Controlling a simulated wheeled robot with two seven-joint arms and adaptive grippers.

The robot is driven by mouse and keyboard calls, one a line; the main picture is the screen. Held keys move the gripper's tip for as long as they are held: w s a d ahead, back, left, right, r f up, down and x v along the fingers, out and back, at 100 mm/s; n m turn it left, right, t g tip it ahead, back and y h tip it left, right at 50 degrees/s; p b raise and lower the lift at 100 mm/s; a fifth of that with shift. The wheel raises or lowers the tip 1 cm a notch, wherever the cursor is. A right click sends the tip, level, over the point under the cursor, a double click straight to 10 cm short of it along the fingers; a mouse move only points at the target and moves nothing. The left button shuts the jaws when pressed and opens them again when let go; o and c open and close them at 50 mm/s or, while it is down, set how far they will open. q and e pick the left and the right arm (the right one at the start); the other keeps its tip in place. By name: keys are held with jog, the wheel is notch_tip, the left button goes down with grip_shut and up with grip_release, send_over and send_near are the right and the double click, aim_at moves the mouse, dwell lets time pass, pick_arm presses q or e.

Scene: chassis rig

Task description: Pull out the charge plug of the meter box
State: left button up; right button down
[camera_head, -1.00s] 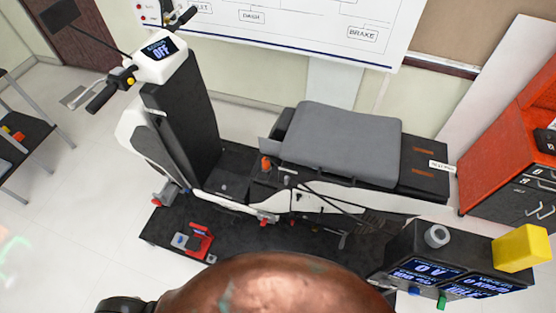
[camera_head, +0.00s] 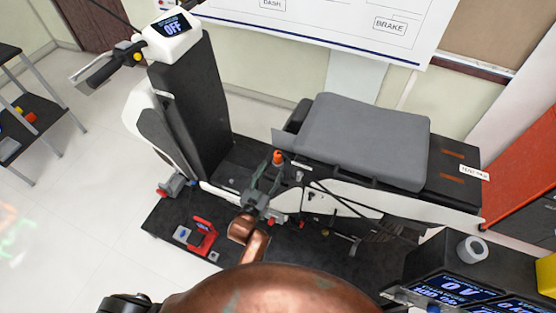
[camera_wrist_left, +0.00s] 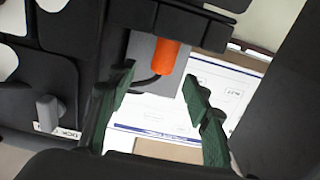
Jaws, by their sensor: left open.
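An orange plug (camera_head: 277,157) stands upright beside the seat on the scooter-like chassis. In the left wrist view, the orange plug (camera_wrist_left: 167,57) sits against a grey block, with a black cable curving near it. My left gripper (camera_head: 265,170) is open and empty just in front of and below the plug in the head view. In the wrist view the plug shows beyond the gap between my green fingertips (camera_wrist_left: 160,85), apart from them. A dark meter box (camera_head: 450,268) with lit displays stands at lower right, partly cut off. My right gripper is out of view.
The grey seat (camera_head: 365,140) lies right of the plug, and the tall dark front column (camera_head: 190,100) stands left. A red clamp-like part (camera_head: 201,235) sits on the black base. A grey roll (camera_head: 471,249) stands on the meter box. Thin black rods or cables cross nearby.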

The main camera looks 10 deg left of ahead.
aim_at(276, 158)
pick_arm(q)
jog(key=w, duration=0.5)
jog(key=w+d+b, duration=0.1)
jog(key=w, duration=0.1)
jog(key=shift+w, duration=0.4)
jog(key=shift+r, duration=0.1)
grip_shut()
